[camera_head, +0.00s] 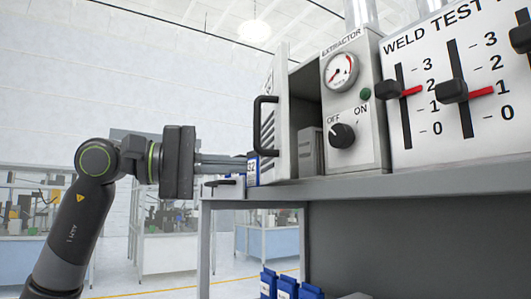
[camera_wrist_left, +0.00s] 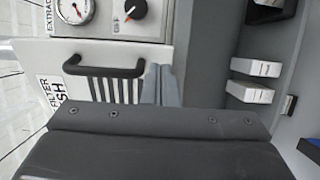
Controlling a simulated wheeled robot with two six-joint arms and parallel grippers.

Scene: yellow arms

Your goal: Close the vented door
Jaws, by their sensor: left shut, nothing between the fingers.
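The vented door (camera_head: 281,115) is a pale panel with dark slots and a black bar handle (camera_head: 262,126). It stands open on the left of the extractor cabinet (camera_head: 360,110), and the dark inside shows with a grey slotted block in it. In the left wrist view the slotted door (camera_wrist_left: 125,92) and its handle (camera_wrist_left: 104,68) lie left of my fingers. My left gripper (camera_head: 243,164) is shut and empty, with its tips near the door's lower part, below the handle. It also shows in the wrist view (camera_wrist_left: 161,70). I cannot tell whether it touches the door. My right gripper is out of view.
A blue-and-white box (camera_head: 252,170) is beside my fingertips at the shelf (camera_head: 400,186) end. A weld test panel (camera_head: 460,85) with sliders stands right of the cabinet. Blue boxes (camera_head: 286,289) sit below the shelf.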

